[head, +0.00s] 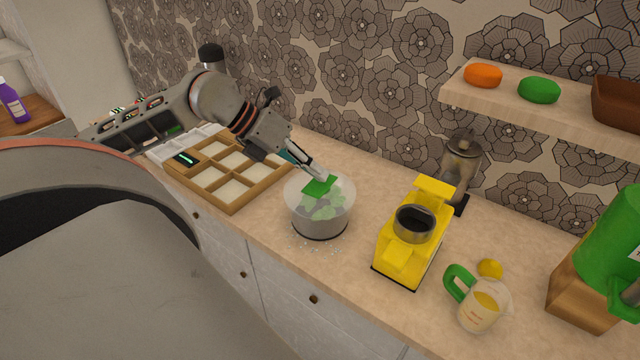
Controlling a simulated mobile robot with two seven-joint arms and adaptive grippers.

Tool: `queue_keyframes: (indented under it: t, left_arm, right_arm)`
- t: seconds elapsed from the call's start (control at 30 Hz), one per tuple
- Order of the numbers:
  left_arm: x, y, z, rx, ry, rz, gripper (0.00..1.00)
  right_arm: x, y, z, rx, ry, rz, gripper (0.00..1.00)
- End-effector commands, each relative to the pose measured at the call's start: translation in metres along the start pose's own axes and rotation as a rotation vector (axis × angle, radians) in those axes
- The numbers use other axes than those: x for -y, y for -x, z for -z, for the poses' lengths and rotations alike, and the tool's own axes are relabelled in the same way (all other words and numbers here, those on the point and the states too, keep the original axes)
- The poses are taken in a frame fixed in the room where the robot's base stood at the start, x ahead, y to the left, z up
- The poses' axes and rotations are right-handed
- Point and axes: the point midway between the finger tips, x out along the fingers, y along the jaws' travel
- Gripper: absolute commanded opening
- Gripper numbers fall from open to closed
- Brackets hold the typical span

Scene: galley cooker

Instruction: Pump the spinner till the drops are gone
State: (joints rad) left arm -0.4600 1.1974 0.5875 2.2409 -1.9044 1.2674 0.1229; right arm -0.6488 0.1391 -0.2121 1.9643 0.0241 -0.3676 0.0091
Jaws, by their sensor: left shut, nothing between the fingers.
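The salad spinner (320,222) stands on the counter in the middle of the head view. It has a clear bowl and lid with green leaves inside, and a green pump pad (318,187) on top. Small clear drops (318,246) lie on the counter around its front base. My left gripper (323,177) is shut and empty, with its fingertips at the green pad. They look to be touching it or just above it; I cannot tell which. My right gripper is not in view.
A wooden compartment tray (232,206) lies left of the spinner. A yellow machine with a metal cup (405,259) stands to the right. Beyond it are a lemon (490,268) and a green-handled jug (478,312). A shelf (540,112) hangs on the back wall.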

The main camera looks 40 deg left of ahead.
Motion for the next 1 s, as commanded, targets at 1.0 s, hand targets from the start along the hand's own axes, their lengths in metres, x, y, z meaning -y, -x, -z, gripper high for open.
queue_keyframes:
  t: [1.0]
  left_arm:
    - [-0.0041, -0.0057, 0.0041, 0.0, 0.0, 0.0, 0.0]
  right_arm:
    - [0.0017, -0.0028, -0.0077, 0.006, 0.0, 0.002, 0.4]
